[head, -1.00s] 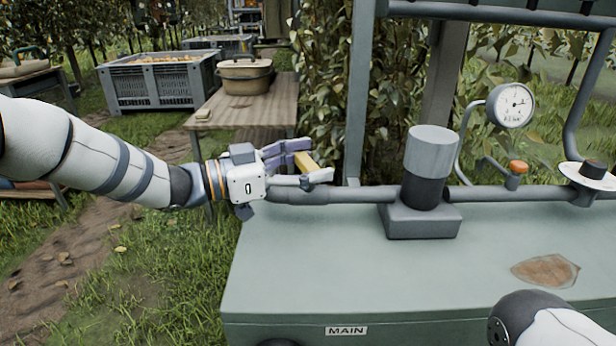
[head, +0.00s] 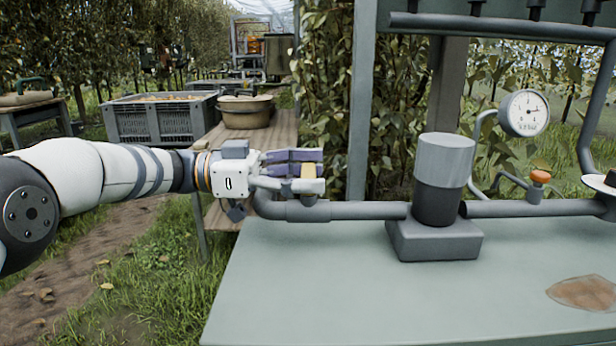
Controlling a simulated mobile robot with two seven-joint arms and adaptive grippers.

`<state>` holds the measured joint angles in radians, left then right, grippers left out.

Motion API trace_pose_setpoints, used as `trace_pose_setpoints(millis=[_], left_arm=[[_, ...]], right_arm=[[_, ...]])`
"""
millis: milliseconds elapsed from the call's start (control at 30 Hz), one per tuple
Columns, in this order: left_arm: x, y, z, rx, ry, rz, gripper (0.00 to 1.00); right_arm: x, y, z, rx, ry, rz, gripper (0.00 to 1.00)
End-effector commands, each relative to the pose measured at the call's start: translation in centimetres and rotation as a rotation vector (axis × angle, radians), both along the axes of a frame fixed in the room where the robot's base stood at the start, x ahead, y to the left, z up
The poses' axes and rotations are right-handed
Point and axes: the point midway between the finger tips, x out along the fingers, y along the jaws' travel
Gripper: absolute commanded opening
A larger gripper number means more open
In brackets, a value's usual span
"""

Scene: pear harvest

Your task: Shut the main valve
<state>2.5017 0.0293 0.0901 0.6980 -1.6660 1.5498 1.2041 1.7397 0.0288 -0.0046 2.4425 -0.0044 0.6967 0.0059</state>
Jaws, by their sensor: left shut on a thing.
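The main valve's yellow lever (head: 307,172) shows at the left end of the grey pipe (head: 345,211). My left gripper (head: 306,170) reaches in from the left, and its fingers are shut on the lever. The fingers hide much of the lever and the valve body under it. The lever's exact angle to the pipe is hard to tell. My right gripper is not in view.
A grey cylinder housing (head: 443,180) stands on the pale green cabinet top (head: 380,295). A pressure gauge (head: 524,113) and a small orange-handled valve (head: 540,176) are to its right. A wooden bench (head: 227,140) and a grey crate (head: 160,122) stand behind my left arm.

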Motion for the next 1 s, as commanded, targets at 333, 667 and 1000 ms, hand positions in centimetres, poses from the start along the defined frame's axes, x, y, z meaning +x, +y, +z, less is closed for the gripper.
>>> trace_pose_setpoints(millis=[333, 667, 1000], left_arm=[[0.0, -0.1, 0.2, -0.004, 0.000, -0.001, 0.90], [0.0, 0.1, 0.1, -0.002, 0.000, 0.001, 0.90], [0.2, 7.8, 0.1, -0.003, -0.003, 0.005, 0.90]], right_arm=[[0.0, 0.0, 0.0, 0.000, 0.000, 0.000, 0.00], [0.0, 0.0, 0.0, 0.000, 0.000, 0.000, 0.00], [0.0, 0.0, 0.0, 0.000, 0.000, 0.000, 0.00]])
